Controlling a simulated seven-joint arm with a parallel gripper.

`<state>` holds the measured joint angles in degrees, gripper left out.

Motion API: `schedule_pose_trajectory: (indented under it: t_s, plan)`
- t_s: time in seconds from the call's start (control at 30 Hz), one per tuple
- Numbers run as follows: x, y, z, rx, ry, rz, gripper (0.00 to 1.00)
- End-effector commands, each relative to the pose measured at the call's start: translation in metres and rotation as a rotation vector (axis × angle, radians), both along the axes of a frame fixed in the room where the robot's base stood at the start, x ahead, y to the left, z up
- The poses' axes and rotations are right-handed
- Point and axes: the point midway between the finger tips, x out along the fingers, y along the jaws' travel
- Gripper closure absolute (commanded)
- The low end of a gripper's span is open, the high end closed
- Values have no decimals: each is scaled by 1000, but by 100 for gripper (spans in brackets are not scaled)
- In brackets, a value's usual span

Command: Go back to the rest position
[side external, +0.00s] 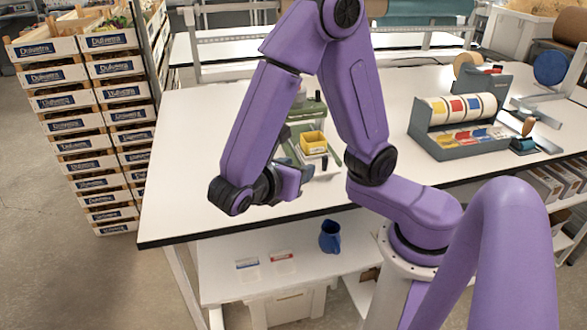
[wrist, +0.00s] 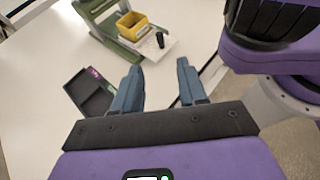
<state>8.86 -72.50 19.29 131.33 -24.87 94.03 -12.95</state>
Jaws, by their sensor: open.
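My gripper (side external: 288,180) is above the white table (side external: 190,150), towards its near side, at the end of my bent purple arm. In the wrist view its two blue-grey fingers (wrist: 160,72) stand wide apart with nothing between them. Only bare table top shows between the fingertips. In the side external view the wrist partly hides the fingers.
Past the fingers stands a green stand (wrist: 102,22) with a yellow bin (wrist: 132,24) and a small black object (wrist: 160,40). A dark tray (wrist: 92,95) lies beside the left finger. A tape dispenser (side external: 450,138) stands right. The left table top is clear.

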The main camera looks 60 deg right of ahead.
Motion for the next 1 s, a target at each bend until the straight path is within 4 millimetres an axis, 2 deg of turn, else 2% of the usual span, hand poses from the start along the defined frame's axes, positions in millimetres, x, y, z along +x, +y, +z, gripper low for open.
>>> schedule_pose_trajectory:
  t_s: [0.43,0.57,0.77,1.0]
  plan:
    - [-1,4,2,5,-1,-3,58]
    - [-6,-1,-2,82,-20,-24,58]
    - [-33,-14,-19,425,-99,-128,58]
    - [-70,-6,-26,890,-211,-297,58]
